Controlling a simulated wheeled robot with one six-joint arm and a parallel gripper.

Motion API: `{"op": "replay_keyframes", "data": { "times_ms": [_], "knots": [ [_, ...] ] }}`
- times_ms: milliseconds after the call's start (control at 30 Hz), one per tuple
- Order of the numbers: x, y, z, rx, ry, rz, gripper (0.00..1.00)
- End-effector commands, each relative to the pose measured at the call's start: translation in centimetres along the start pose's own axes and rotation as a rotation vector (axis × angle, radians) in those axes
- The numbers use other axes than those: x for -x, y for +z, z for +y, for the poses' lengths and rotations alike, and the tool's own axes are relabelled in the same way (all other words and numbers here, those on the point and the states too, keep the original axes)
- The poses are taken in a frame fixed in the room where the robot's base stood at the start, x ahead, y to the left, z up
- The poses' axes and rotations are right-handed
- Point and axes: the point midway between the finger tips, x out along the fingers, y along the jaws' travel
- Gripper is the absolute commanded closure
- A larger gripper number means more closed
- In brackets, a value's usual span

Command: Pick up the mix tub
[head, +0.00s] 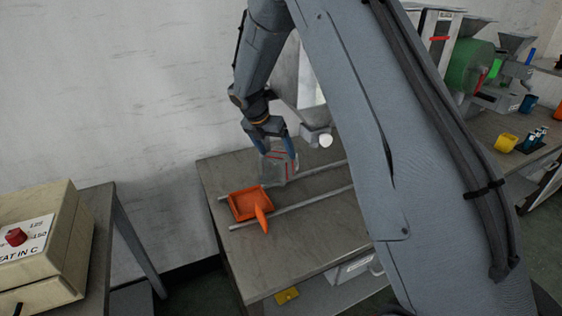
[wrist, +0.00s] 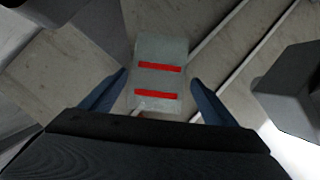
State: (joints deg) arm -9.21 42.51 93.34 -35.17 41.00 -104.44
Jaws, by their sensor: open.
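The mix tub looks to be the clear grey container with two red bands (head: 275,170), on the wooden table beside the orange scoop tray. In the wrist view the tub (wrist: 158,82) lies between and beyond my two blue fingers. My gripper (head: 276,150) is open above it in the head view, with a finger on either side. In the wrist view my gripper (wrist: 160,95) shows clear gaps between both fingers and the tub's sides.
An orange tray (head: 236,206) with a pointed handle lies just in front of the tub. Two thin rails (head: 290,207) run along the table (head: 290,245). A grey machine part (wrist: 290,90) stands to the right in the wrist view. A control box (head: 40,250) stands at left.

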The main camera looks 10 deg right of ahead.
Motion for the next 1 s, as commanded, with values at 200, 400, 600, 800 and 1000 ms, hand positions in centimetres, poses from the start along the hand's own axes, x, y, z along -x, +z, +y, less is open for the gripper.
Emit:
{"op": "replay_keyframes", "data": {
  "times_ms": [200, 400, 600, 800, 1000],
  "knots": [
    [-1.7, 0.0, 0.0, 0.001, 0.0, 0.0, 0.19],
    [-3.4, -0.5, 0.2, 0.003, -0.002, 0.002, 0.19],
    [-5.7, -0.6, 0.5, 0.003, 0.0, 0.0, 0.19],
    [-6.7, -0.6, 0.6, 0.003, 0.003, -0.002, 0.19],
    [-6.8, -0.6, 0.6, 0.003, 0.002, -0.002, 0.19]
  ]
}}
